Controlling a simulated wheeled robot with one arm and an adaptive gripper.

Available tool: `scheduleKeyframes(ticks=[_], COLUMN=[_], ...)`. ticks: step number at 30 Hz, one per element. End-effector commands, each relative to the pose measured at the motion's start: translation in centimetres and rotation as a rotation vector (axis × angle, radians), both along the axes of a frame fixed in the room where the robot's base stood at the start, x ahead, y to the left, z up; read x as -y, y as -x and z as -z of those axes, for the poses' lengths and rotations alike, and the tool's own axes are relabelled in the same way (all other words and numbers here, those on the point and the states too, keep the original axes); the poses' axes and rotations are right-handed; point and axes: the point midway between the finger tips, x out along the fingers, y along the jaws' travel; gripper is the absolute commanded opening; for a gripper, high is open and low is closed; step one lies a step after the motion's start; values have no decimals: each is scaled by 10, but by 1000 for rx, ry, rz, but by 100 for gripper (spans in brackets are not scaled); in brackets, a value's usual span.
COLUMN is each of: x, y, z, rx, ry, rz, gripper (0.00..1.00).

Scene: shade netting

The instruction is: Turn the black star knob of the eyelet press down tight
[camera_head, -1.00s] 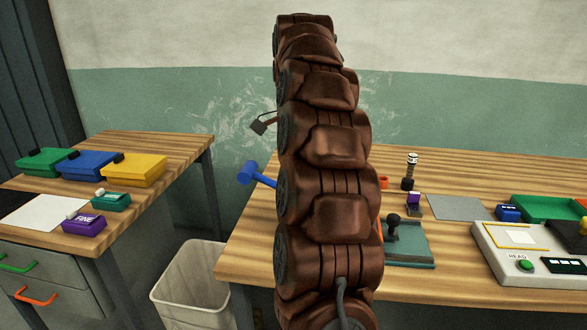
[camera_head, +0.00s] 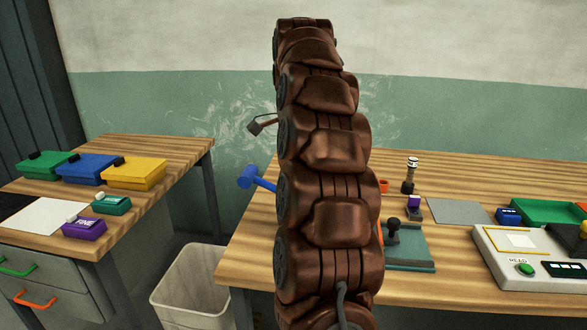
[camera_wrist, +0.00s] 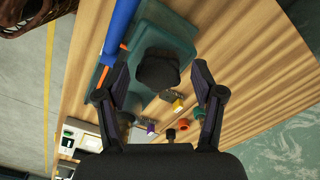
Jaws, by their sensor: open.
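In the wrist view a black knob (camera_wrist: 158,68) with a lobed edge stands above the teal base of the eyelet press (camera_wrist: 168,30). My gripper (camera_wrist: 160,64) is open, with one finger on each side of the knob and visible space between each finger and it. My arm hides the left part of the press, and my gripper does not show there.
A blue bar (camera_wrist: 122,32) passes close by the left finger. A white bin (camera_head: 190,290) is on the floor.

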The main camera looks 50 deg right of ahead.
Motion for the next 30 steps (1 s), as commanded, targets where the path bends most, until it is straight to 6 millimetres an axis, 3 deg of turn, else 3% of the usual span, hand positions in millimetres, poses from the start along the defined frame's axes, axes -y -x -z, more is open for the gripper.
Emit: scheduleKeyframes(ticks=[21, 30], x=[0, 0], y=[0, 0], z=[-47, -49], rx=[0, 0], ry=[0, 0], rz=[-1, -1], gripper=[68, 68])
